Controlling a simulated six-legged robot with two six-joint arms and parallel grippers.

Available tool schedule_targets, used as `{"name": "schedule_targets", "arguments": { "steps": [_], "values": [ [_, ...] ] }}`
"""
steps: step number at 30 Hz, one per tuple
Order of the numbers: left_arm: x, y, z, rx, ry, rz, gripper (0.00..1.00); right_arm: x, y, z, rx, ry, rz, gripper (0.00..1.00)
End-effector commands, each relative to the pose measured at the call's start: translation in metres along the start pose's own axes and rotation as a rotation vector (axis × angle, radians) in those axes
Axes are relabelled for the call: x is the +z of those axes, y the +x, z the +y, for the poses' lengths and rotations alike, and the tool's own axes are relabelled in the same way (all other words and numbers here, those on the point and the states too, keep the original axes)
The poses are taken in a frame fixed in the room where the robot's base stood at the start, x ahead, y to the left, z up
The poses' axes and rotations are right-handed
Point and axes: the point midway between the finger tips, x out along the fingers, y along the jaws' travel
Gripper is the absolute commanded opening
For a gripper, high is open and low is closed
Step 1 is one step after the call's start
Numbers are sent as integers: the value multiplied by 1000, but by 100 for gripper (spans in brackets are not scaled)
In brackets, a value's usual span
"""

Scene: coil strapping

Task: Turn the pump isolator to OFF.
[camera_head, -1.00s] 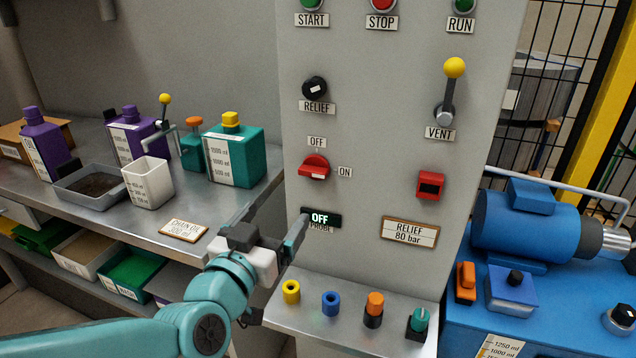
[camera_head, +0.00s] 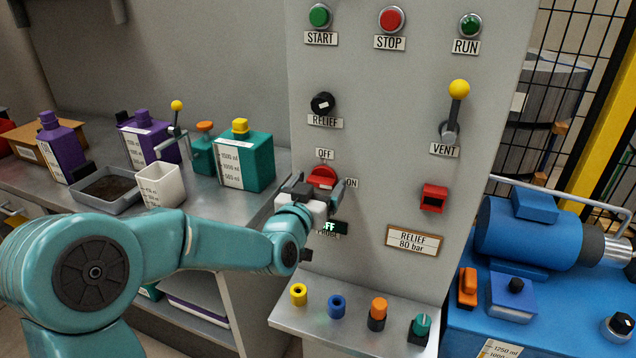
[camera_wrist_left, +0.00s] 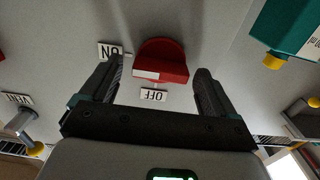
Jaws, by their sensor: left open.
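The pump isolator is a red rotary knob (camera_head: 322,177) on the grey panel, with an OFF label (camera_head: 325,153) above it and an ON label (camera_head: 352,183) to its right. In the left wrist view, which is turned upside down, the knob (camera_wrist_left: 160,60) shows its bar lying across, with its white mark toward the ON label (camera_wrist_left: 109,50). My left gripper (camera_head: 319,188) is open in front of the knob. In the wrist view its fingers (camera_wrist_left: 158,70) stand on either side of the knob, with gaps showing. My right gripper is not in view.
The black RELIEF knob (camera_head: 322,103) is above, the yellow-tipped VENT lever (camera_head: 455,110) and a red switch (camera_head: 433,197) to the right. A ledge with several coloured plugs (camera_head: 336,306) juts out below.

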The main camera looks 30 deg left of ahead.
Motion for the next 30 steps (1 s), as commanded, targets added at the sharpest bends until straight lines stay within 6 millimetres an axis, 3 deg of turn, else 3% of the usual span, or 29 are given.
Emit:
{"name": "schedule_targets", "arguments": {
  "steps": [9, 14, 23, 30],
  "values": [
    [0, 3, 0, 0, 0, 0, 86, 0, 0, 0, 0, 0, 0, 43],
    [0, 3, 0, 0, 0, 0, 34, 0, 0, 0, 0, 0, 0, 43],
    [2, 2, 0, 0, -23, 2, 33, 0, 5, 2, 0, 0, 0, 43],
    [5, 2, -1, 0, -140, 4, 33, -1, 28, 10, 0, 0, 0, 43]
  ]
}}
